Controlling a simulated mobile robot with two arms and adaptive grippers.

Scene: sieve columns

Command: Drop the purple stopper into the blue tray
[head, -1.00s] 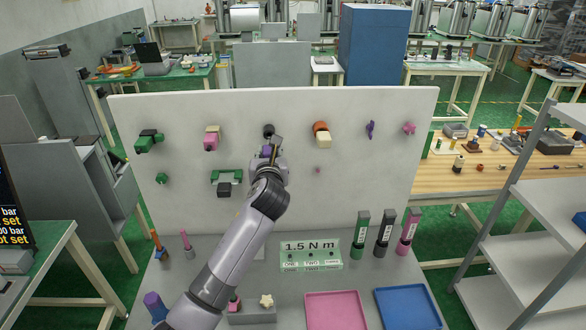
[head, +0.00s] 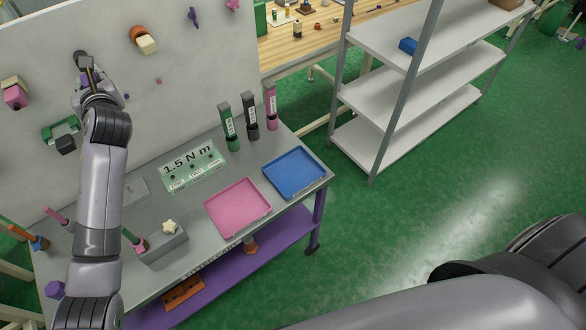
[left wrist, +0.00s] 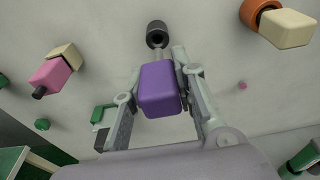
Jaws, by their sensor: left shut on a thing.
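The purple stopper (left wrist: 158,88) is a rounded block between the fingers of my left gripper (head: 90,78), which is shut on it in front of the white panel. In the left wrist view a black round socket (left wrist: 157,35) shows on the panel just beyond the stopper. I cannot tell whether the stopper still touches the panel. The blue tray (head: 322,178) lies flat and empty at the right end of the grey bench, well to the right of my left gripper. My right gripper is not in view.
A pink tray (head: 262,212) lies left of the blue one. Several upright bottles (head: 251,116) stand behind the trays, beside a green 1.5 N m plate (head: 194,164). A grey block (head: 164,248) holds a cream star knob. A shelf rack (head: 400,100) stands right of the bench.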

